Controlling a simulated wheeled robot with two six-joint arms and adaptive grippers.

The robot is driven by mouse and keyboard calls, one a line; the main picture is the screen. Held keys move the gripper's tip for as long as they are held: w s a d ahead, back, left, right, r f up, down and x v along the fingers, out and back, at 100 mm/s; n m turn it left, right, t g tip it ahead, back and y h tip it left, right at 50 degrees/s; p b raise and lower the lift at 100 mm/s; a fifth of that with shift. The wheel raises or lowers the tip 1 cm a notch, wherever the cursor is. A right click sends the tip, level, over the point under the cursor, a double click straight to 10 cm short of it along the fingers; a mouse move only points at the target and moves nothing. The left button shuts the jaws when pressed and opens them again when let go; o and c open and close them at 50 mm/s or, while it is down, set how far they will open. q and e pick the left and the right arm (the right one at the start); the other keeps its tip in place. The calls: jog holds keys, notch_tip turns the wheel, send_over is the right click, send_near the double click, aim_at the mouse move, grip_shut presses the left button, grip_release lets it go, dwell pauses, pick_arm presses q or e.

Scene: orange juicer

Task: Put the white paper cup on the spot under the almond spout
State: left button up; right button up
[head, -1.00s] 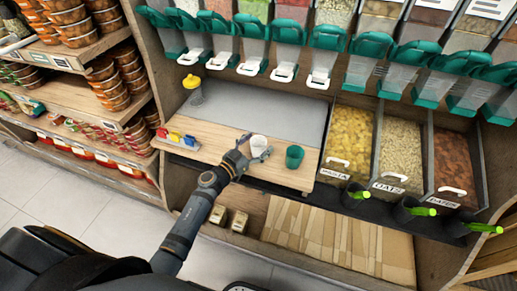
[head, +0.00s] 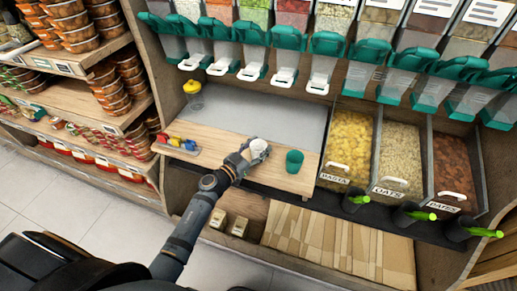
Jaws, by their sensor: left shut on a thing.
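The white paper cup (head: 260,146) is in my left gripper (head: 255,149), which is shut on it. The cup looks upright, over the front part of the wooden counter (head: 217,144); I cannot tell whether it touches the counter. A row of dispensers with white and teal spouts hangs above the counter, with white spouts such as this one (head: 284,73) at the left. I cannot read which spout is the almond one. My right gripper is not in view.
A green cup (head: 294,161) stands just right of the gripper. A yellow-lidded jar (head: 193,94) stands at the back left, and small colored items (head: 180,142) lie at the left edge. The grey back area (head: 255,112) is clear. Bins of pasta (head: 349,142) and oats (head: 399,158) are at right.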

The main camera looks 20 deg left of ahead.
pick_arm(q)
notch_tip(320, 180, up, 4)
jog(key=shift+f+p, duration=0.15)
jog(key=shift+p, duration=1.05)
jog(key=s+r+p, duration=0.4)
jog(key=s+r, duration=0.5)
jog(key=s, duration=0.5)
jog(key=shift+a, duration=0.45)
jog(key=shift+r, duration=0.1)
